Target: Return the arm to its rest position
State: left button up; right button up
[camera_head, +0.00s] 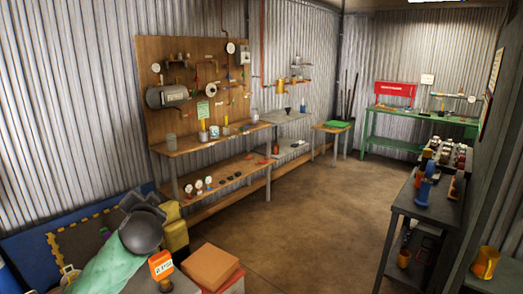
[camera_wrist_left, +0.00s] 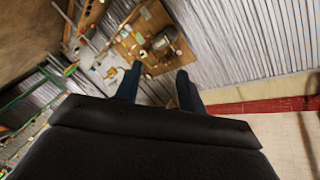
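My left gripper (camera_head: 141,203) is in the lower left of the head view, dark grey and seen from behind, above the clutter there. In the left wrist view its two dark fingers (camera_wrist_left: 159,84) stand apart. Between them only the distant room shows, so the gripper looks empty. No thing touches the fingers in that view. My right gripper is in neither view.
A green cloth (camera_head: 104,268), an orange-labelled item (camera_head: 161,264), a yellow container (camera_head: 174,232) and a brown box (camera_head: 210,266) lie close around the left gripper. A pegboard (camera_head: 150,62) stands behind a workbench. A dark shelf (camera_head: 411,207) stands right. The middle floor is clear.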

pick_arm(q)
jog(key=s+d+f+n+g+h, duration=0.1)
jog(key=s+d+f+g+h, duration=0.3)
jog(key=s+f, duration=0.65)
jog(key=s+d+f+g+h, duration=0.1)
jog(key=s+d+f+g, duration=0.2)
jog(key=s+d+f, duration=0.75)
jog(key=s+d+f+n+g+h, duration=0.1)
jog(key=s+f+g, duration=0.5)
jog(key=s+f, duration=1.6)
jog(key=shift+s+d+n+g+h, duration=0.15)
jog(key=shift+s+n+g+h, duration=0.2)
jog(key=shift+n+h, duration=0.4)
jog(key=shift+f, duration=0.1)
